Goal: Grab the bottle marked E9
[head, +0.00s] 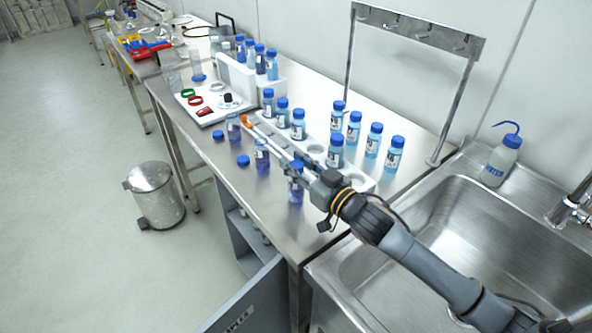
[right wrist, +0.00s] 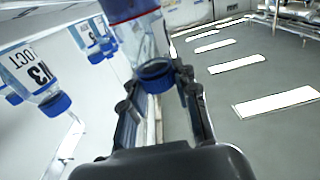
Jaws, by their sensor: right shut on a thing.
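My right gripper (head: 306,176) reaches in from the lower right and is shut on a blue-capped bottle (head: 295,190) at the front edge of the steel bench. This bottle holds dark blue-purple liquid; its mark is not readable. In the right wrist view, the held bottle (right wrist: 148,40) is between the fingers (right wrist: 160,92), with its blue cap towards the palm. Another bottle (right wrist: 42,80) there has a mark ending in 3. I cannot read E9 on any bottle. My left gripper is not in view.
A white rack (head: 315,149) lies behind the held bottle. Several blue-capped bottles (head: 336,150) stand in and behind it. Two dark bottles (head: 262,156) and loose caps (head: 243,160) are to the left. A sink (head: 450,230) is at right, an open cabinet door (head: 245,305) below.

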